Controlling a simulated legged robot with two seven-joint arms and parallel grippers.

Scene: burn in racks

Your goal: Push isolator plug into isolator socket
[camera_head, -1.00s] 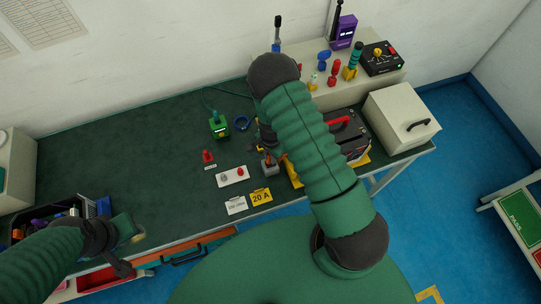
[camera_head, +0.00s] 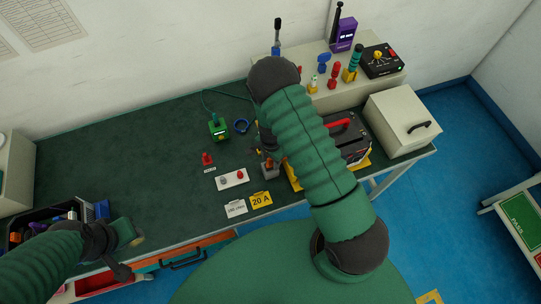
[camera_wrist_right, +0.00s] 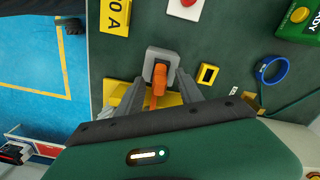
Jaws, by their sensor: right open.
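The isolator plug is an orange piece (camera_wrist_right: 158,72) standing at the grey isolator socket (camera_wrist_right: 152,53) in the right wrist view. How deep it sits in the socket cannot be told. In the head view the grey socket (camera_head: 270,172) is near the table's front edge, partly behind my right arm. My right gripper (camera_wrist_right: 160,80) is open, with its grey fingers on either side of the orange plug; contact is unclear. My left gripper (camera_head: 130,236) is at the lower left, away from the plug, its jaws unclear.
A white plate with a red button (camera_head: 233,178) and a yellow 20 A card (camera_head: 261,198) lie beside the socket. A black battery-like box with a red handle (camera_head: 347,135) stands to the right. A parts bin (camera_head: 45,225) is at left. The table's left middle is clear.

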